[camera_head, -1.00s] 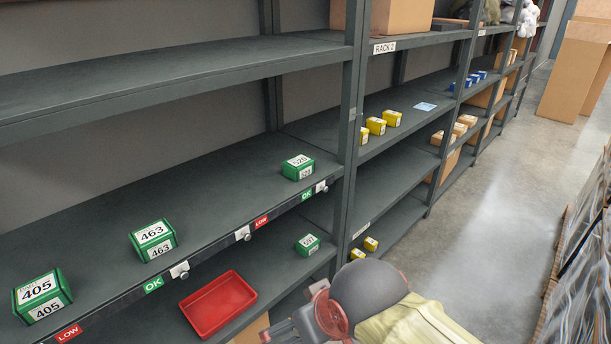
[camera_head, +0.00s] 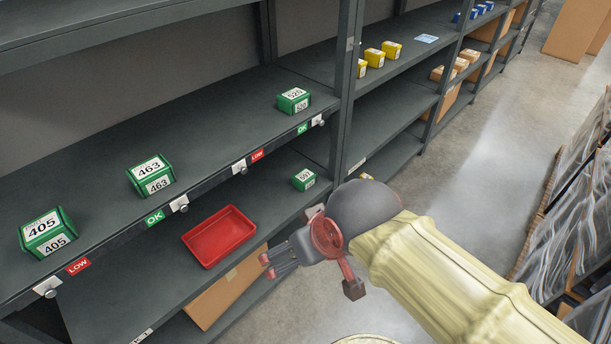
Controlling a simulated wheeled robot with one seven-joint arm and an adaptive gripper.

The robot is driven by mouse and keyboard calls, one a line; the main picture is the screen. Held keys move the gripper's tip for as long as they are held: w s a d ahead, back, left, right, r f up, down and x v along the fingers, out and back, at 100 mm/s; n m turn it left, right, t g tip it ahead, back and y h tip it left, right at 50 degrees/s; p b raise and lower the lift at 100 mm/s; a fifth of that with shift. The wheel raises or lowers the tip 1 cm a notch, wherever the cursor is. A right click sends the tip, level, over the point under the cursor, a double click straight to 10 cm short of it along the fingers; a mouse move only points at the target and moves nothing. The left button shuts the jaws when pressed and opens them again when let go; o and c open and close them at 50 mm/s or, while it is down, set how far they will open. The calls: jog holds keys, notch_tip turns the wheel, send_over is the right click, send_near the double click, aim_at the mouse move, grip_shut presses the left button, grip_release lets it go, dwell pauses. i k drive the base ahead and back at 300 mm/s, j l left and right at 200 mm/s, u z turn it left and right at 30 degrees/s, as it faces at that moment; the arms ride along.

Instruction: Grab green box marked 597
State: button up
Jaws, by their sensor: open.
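The green box marked 597 (camera_head: 304,179) sits on the lower shelf (camera_head: 126,268), near the upright post at its right end. Its label looks like 597, but it is small and hard to read now. My gripper (camera_head: 268,266) is at the right of the red tray, in front of the lower shelf's edge. It points left, is open and empty, and is apart from the box, which is up and to the right of its fingertips.
A red tray (camera_head: 219,236) lies on the same shelf, left of the box. Green boxes marked 405 (camera_head: 47,233), 463 (camera_head: 151,175) and 520 (camera_head: 294,100) stand on the shelf above. A rack post (camera_head: 343,95) rises right of the box. Floor (camera_head: 470,160) is clear behind my arm.

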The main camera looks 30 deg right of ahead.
aim_at(303, 179)
jog(key=i+l, duration=0.1)
jog(key=l, duration=0.4)
jog(key=i+l, duration=0.1)
jog(key=l, duration=0.4)
jog(key=i+l, duration=0.1)
jog(key=l, duration=0.85)
jog(key=i+l, duration=0.15)
jog(key=l, duration=0.35)
